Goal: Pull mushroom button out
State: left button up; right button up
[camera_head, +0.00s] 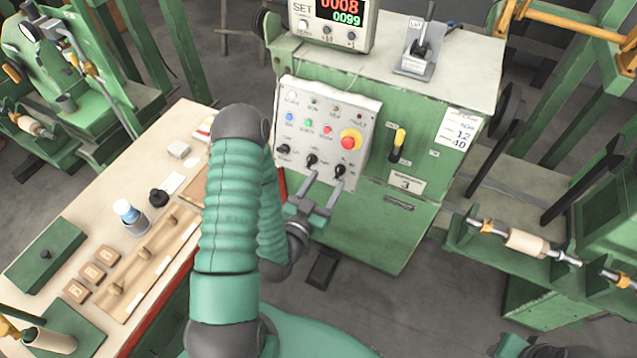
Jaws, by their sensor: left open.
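The mushroom button (350,139) is red on a yellow ring, on the right side of the pale control panel (293,127) on the front of the green machine. My left gripper (325,181) is open, with its two fingers pointing up toward the lower part of the panel. Its fingertips are below the mushroom button and look close to the black rotary knobs (311,160). The gripper is apart from the button and holds nothing. Whether the fingertips touch the panel cannot be told. My right gripper does not show.
Small coloured buttons (308,124) sit left of the mushroom button. A yellow-handled switch (398,140) is to its right. A digital counter (340,22) and a lever box (416,60) stand on the machine top. A workbench (152,160) with parts is at the left.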

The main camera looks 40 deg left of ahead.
pick_arm(q)
jog(key=v, duration=0.1)
jog(key=p+v, duration=0.2)
jog(key=shift+s+r, duration=0.3)
jog(key=shift+s, duration=0.05)
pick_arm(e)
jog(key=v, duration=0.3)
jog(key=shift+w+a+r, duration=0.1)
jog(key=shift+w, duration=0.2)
pick_arm(q)
jog(key=shift+d, duration=0.1)
jog(key=w+d+f+m+g+h+b, duration=0.1)
jog(key=w+d+f+m+g+h, duration=0.3)
jog(key=d+f+m+g+h, duration=0.25)
jog(key=s+d+r+n+g+y, duration=0.1)
jog(key=s+d+r+n+g, duration=0.1)
jog(key=s+r+g, duration=0.1)
jog(key=s+d+r+n+g+y+b, duration=0.1)
jog(key=s+d+r+n+g, duration=0.1)
jog(key=s, duration=0.5)
notch_tip(320, 180, up, 2)
jog(key=d+g, duration=0.1)
jog(key=g, duration=0.2)
jog(key=shift+s+d+r, duration=0.2)
jog(key=shift+s+d, duration=0.1)
jog(key=shift+s, duration=0.1)
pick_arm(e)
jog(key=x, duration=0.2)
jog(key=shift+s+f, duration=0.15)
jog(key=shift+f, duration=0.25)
